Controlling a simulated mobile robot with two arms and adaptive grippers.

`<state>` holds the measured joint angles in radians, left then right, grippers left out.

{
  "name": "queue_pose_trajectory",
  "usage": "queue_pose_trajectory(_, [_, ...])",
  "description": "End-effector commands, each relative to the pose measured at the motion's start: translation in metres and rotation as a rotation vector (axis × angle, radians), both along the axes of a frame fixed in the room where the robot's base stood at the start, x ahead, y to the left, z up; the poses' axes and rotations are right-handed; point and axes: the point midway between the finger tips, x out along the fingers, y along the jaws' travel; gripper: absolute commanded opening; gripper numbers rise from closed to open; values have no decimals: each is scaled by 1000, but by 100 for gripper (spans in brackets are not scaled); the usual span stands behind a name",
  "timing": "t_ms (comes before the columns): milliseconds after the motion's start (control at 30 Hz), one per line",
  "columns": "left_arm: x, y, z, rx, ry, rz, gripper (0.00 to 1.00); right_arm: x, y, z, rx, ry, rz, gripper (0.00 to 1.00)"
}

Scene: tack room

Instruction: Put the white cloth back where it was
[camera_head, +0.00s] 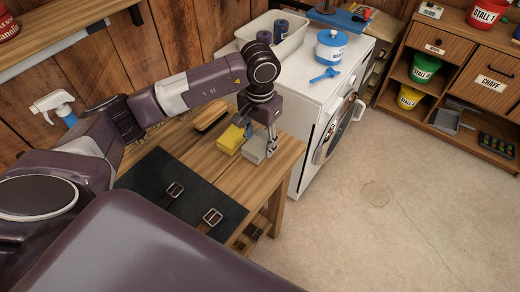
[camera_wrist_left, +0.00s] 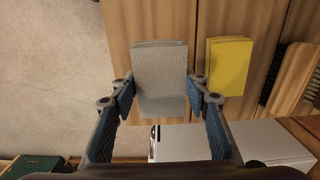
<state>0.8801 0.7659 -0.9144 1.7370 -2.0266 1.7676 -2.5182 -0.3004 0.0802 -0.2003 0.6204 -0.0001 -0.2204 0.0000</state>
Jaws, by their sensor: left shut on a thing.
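The white cloth, folded and looking pale grey, shows in the head view (camera_head: 254,152) at the right end of the wooden table (camera_head: 287,152). It also shows in the left wrist view (camera_wrist_left: 161,78). My left gripper (camera_head: 262,138) points down at it, and its two blue-padded fingers (camera_wrist_left: 160,100) are shut on the cloth's sides. I cannot tell whether the cloth touches the tabletop. A folded yellow cloth (camera_head: 229,139) lies just left of it in the head view, with a narrow gap between them in the wrist view. My right gripper is not in view.
A wooden brush (camera_head: 210,116) lies behind the yellow cloth. A black mat (camera_head: 160,186) with buckled straps covers the table's front. A white appliance (camera_head: 306,80) with a blue-lidded pot (camera_head: 331,47) stands right of the table. The floor beyond is clear.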

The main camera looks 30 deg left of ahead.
Motion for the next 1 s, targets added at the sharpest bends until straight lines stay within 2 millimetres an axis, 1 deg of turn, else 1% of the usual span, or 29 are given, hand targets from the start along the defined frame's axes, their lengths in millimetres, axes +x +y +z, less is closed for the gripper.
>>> queue_pose_trajectory(67, [0,0,-6,-1,0,1,15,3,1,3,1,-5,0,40])
queue_pose_trajectory(200, [0,0,-15,-1,1,1,15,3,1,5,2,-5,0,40])
queue_pose_trajectory(267, [-1,0,-23,0,2,2,15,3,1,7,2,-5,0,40])
queue_pose_trajectory(400, [-1,-1,-44,-1,4,2,15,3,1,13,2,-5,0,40])
queue_pose_trajectory(467, [0,0,-50,-1,0,1,15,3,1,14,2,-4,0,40])
queue_pose_trajectory(700, [1,0,-52,0,-2,0,15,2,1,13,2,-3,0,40])
queue_pose_trajectory(867, [1,0,-56,1,-2,0,15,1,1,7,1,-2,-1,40])
queue_pose_trajectory(900, [0,0,-54,0,-2,0,47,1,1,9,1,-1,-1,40])
queue_pose_trajectory(1000, [0,0,-54,0,-1,0,58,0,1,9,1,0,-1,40])
